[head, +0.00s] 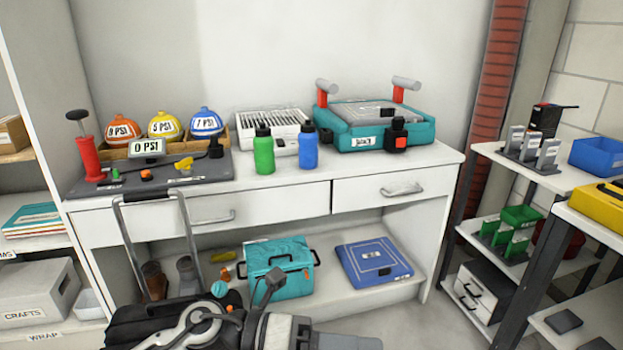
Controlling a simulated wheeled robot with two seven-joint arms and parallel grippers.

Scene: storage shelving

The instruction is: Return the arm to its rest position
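No gripper of mine can be made out in the head view. Grey, white and black machine parts (200,325) fill the bottom edge, left of the middle, in front of the workbench (300,197). I cannot tell whether any of these belong to my arm. Nothing is seen held, and no arm reaches over the bench top.
The bench top holds a pump (85,150), several coloured balls, a green bottle (263,150), a blue bottle (308,147) and a teal machine (375,125). A teal case (278,268) stands on the lower shelf. A tall metal handle (190,235) rises in front. Shelving stands on both sides.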

